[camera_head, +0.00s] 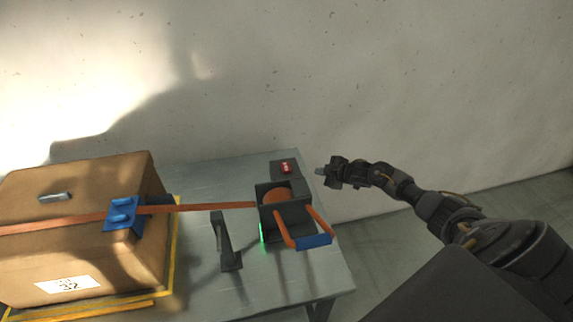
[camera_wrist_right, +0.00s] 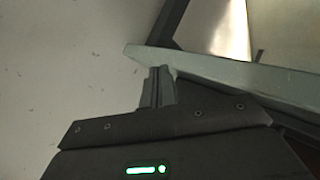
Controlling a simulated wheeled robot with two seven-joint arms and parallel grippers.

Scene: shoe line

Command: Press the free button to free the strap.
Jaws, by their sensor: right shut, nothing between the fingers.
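A red button (camera_head: 286,167) sits on a dark box at the back right of the grey table. An orange strap (camera_head: 200,208) runs from the cardboard box (camera_head: 70,240), through a blue buckle (camera_head: 122,214), to a dark ratchet winder (camera_head: 284,214) with an orange spool. The winder has a blue-gripped handle (camera_head: 313,242) and a green light on its left side. My right gripper (camera_head: 320,171) is shut and empty, a little right of the red button and apart from it. In the right wrist view its closed fingers (camera_wrist_right: 157,88) show near the table edge. My left gripper is not in view.
The grey table (camera_head: 190,178) has bare room behind the strap. A dark upright bracket (camera_head: 226,242) stands in front of the strap, left of the winder. A pale wall (camera_head: 420,90) rises behind the table.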

